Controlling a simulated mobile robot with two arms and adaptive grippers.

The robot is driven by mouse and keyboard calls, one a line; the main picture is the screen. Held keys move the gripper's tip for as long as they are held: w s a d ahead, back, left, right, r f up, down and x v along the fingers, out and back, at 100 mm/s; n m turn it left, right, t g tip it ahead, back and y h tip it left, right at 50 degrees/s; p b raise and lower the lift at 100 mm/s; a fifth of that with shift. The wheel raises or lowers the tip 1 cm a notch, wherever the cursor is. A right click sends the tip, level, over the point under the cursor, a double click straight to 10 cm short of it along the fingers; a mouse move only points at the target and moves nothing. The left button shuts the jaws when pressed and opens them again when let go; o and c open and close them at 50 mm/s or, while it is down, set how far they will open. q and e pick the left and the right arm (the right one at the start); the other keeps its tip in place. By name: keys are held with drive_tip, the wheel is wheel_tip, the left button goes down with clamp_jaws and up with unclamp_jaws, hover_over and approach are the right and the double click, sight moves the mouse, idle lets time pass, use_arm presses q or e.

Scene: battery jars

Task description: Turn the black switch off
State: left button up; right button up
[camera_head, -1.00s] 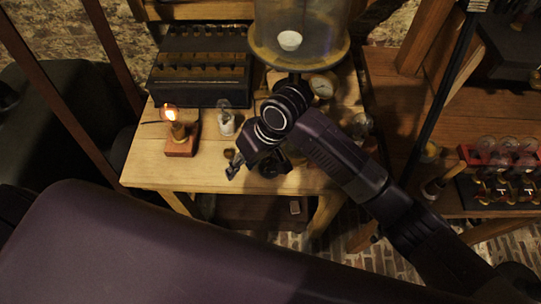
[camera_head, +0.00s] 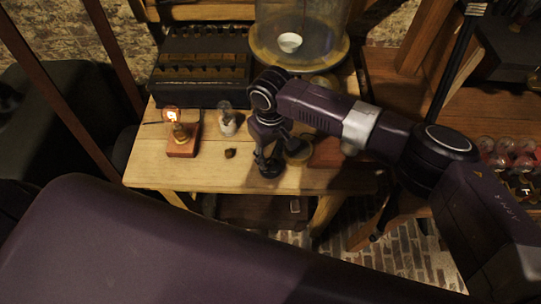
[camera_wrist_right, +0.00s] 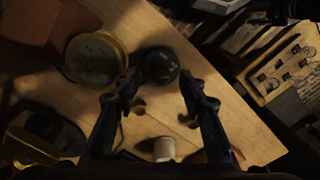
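The black switch (camera_wrist_right: 161,66) is a small round dark piece on the wooden table. In the wrist view it lies just beyond and between the tips of my right gripper (camera_wrist_right: 160,84), whose two fingers are spread with a clear gap. In the head view my right gripper (camera_head: 268,152) points down over the switch (camera_head: 269,171) and partly hides it. I cannot tell if the fingers touch it. A bulb (camera_head: 171,115) on a reddish wooden base glows to the left. My left gripper is not in view.
A white-based bulb (camera_head: 228,122) and a small dark knob (camera_head: 230,153) stand left of the gripper. A glass dome (camera_head: 305,40) and a black battery box (camera_head: 200,80) are behind. A round brass-rimmed dial (camera_wrist_right: 95,58) is close beside the switch. The table's front left is bare.

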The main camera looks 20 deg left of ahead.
drive_tip(key=shift+f, duration=1)
drive_tip(key=shift+c, duration=0.5)
clamp_jaws()
